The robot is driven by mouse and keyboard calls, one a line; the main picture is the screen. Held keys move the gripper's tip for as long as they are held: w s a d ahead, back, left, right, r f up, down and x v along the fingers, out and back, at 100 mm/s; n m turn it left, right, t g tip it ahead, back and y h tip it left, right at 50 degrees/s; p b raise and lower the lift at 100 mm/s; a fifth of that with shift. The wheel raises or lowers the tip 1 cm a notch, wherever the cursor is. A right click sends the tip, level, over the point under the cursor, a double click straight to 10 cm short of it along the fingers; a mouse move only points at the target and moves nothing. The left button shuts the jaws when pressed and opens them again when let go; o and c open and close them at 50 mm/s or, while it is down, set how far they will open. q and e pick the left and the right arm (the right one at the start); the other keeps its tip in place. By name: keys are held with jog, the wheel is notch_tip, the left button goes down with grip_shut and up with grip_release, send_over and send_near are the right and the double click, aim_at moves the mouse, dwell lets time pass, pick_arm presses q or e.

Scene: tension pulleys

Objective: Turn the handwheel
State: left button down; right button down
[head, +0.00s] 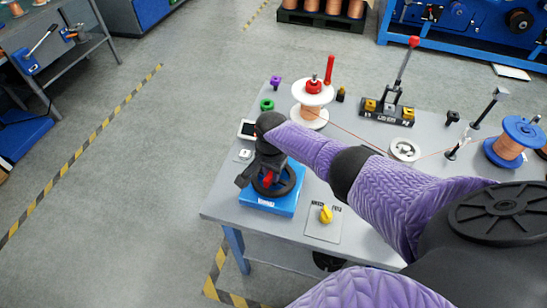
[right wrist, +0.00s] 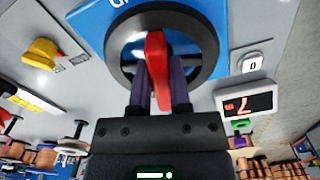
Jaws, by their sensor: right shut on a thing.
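The handwheel is a black ring (head: 288,186) with a red grip, on a blue base (head: 268,205) near the table's front left corner. In the right wrist view the black ring (right wrist: 206,40) and red grip (right wrist: 156,60) show close up. My right gripper (head: 262,178) is over the wheel; in the right wrist view its two fingers (right wrist: 158,75) are shut on either side of the red grip. My gripper and wrist hide part of the wheel in the head view. My left gripper is not in view.
A small display (head: 247,129) stands behind the wheel; red characters show on it in the right wrist view (right wrist: 247,104). A yellow knob (head: 326,214) sits on a plate to the right. A copper wire spool (head: 312,98) stands behind. Floor left of the table is clear.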

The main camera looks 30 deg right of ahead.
jog(key=m+p, duration=0.1)
jog(key=m, duration=0.2)
jog(key=shift+w+m, duration=0.15)
jog(key=shift+m, duration=0.15)
jog(key=shift+w+m+p, duration=0.15)
jog(key=shift+m+p, duration=0.15)
jog(key=shift+m, duration=1.5)
jog(key=c, duration=0.6)
grip_release()
jog(key=shift+o, duration=0.2)
notch_tip(320, 180, up, 10)
jog(key=p, duration=0.8)
